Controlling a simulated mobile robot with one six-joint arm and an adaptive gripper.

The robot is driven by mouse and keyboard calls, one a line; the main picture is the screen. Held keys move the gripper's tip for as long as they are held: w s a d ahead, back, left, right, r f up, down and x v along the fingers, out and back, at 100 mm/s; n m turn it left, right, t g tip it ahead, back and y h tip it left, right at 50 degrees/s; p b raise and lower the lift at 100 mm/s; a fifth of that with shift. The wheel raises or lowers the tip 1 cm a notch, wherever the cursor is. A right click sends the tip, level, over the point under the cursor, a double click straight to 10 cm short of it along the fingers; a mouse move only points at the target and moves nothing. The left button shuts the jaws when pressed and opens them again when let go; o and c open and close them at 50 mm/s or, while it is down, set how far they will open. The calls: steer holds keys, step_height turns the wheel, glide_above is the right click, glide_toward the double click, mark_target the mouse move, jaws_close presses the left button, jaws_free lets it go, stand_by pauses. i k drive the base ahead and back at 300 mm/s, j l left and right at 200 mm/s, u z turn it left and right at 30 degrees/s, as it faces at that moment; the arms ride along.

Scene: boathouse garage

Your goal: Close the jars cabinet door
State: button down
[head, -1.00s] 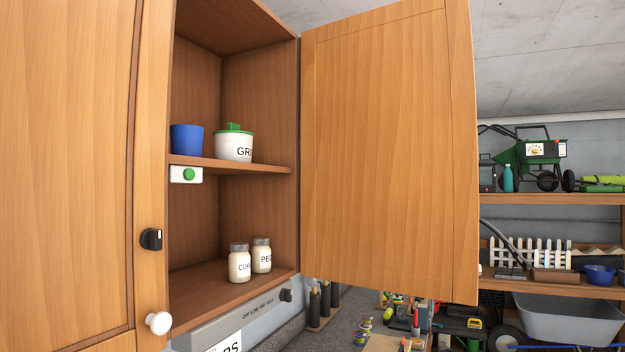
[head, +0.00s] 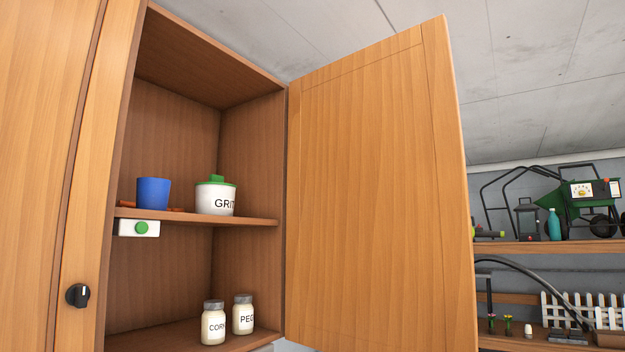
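The jars cabinet (head: 165,107) is open in the head view, its wooden door (head: 370,190) swung wide out to the right from a hinge along the cabinet's right side. Two glass jars stand on the lower shelf (head: 150,340): one labelled CORN (head: 213,326) and one whose label starts with PEG (head: 243,318). A white lidded pot marked GRIT (head: 215,198) and a blue pot (head: 153,192) stand on the upper shelf (head: 258,220). The door's lower edge is partly out of frame. My gripper is not in view.
A closed wooden door (head: 45,130) with a black knob (head: 77,295) beside it is at the left. A white box with a green button (head: 138,228) sits under the upper shelf edge. Shelves with a green spreader (head: 575,205) and a teal bottle (head: 554,224) stand behind at the right.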

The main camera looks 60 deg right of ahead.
mark_target(380, 246)
steer(key=k+l, duration=0.1)
steer(key=l, duration=0.35)
steer(key=l+u, duration=0.15)
steer(key=l, duration=0.3)
steer(key=k+l, duration=0.15)
steer(key=l, duration=0.25)
steer(key=k+l+u, duration=0.1)
steer(key=l, duration=0.35)
steer(key=k+l, duration=0.1)
steer(key=l, duration=0.3)
steer(key=k+l+u, duration=0.15)
steer(key=l, duration=0.3)
steer(key=k+l, duration=0.1)
steer(key=l, duration=0.3)
steer(key=k+l+u, duration=0.1)
steer(key=l, duration=0.3)
steer(key=k+j+u, duration=0.1)
steer(key=k, duration=0.3)
steer(key=j, duration=0.1)
